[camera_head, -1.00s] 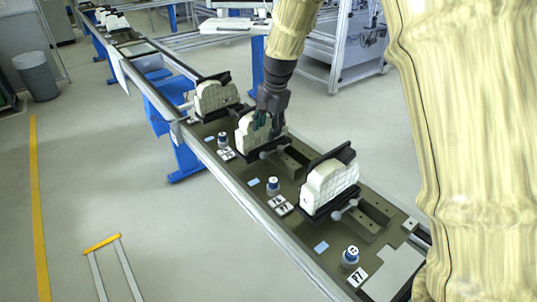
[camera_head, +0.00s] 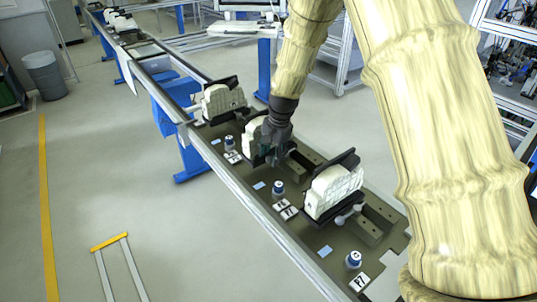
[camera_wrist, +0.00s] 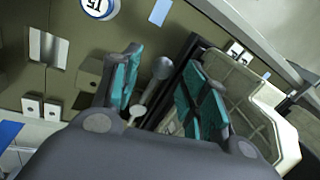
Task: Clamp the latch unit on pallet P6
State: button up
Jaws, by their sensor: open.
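My gripper (camera_head: 272,152) is at the middle unit on the line, on the near side of its pale block (camera_head: 253,134). In the wrist view my gripper (camera_wrist: 163,88) is open. A grey lever with rounded ends (camera_wrist: 151,88) lies between its teal-padded fingers, with no clear contact. The black upright plate (camera_wrist: 186,68) is beside the lever, and the pale block (camera_wrist: 245,95) is to the right, beyond the right finger. The lever's far end and base are partly hidden. The middle unit's label plates (camera_head: 285,209) are too small to read surely as P6.
A farther unit (camera_head: 221,101) stands behind. Blue-capped pegs (camera_head: 278,188) line the near side. The rail edge (camera_head: 245,205) borders open floor at left.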

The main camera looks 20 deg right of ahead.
jog(key=shift+a+f, duration=0.15)
jog(key=shift+f, duration=0.6)
jog(key=shift+w, duration=0.1)
jog(key=shift+c, duration=0.3)
grip_shut()
jog(key=shift+a, duration=0.2)
